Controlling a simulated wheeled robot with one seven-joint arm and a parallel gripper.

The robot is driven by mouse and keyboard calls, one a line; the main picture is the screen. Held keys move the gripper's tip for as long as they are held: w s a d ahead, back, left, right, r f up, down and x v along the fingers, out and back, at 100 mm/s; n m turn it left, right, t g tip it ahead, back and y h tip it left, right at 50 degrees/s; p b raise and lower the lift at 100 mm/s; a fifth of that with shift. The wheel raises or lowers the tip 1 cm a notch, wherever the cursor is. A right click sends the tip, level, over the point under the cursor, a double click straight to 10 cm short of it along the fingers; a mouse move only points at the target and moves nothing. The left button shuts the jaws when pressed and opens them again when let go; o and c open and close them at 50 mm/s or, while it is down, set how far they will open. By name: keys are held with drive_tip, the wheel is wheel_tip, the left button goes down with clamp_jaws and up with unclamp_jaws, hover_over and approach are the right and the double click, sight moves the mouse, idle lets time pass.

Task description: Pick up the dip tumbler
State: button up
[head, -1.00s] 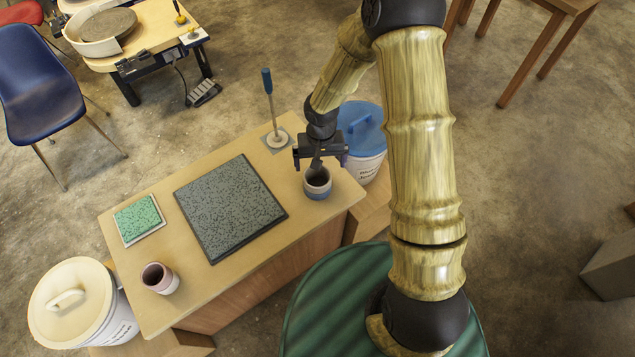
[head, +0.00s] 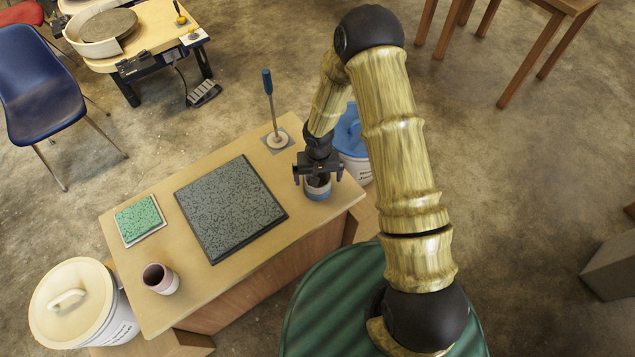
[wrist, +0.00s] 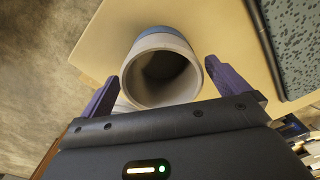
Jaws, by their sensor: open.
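A grey tumbler with a blue lower part (head: 317,193) stands upright near the right end of the table, its rim partly hidden by my gripper (head: 318,179). In the wrist view I look into the mouth of this tumbler (wrist: 160,74), which lies between the two purple-grey fingers of my gripper (wrist: 169,82). The fingers are open, one on each side, with a visible gap at the left and a smaller one at the right. A second tumbler, pinkish with a dark inside (head: 160,279), stands at the table's near left, away from my gripper.
The wooden table (head: 230,278) also holds a dark speckled slab (head: 230,208), a small green tile (head: 139,219) and a blue-handled upright tool (head: 268,95). Lidded buckets stand at the left (head: 75,300) and behind the right end (head: 351,140).

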drive_tip(key=shift+w+a+f, duration=0.1)
drive_tip(key=shift+f, duration=1.4)
drive_tip(key=c, duration=1.2)
drive_tip(key=shift+o, duration=0.2)
drive_tip(key=shift+r, duration=0.15)
wheel_tip(320, 180, up, 10)
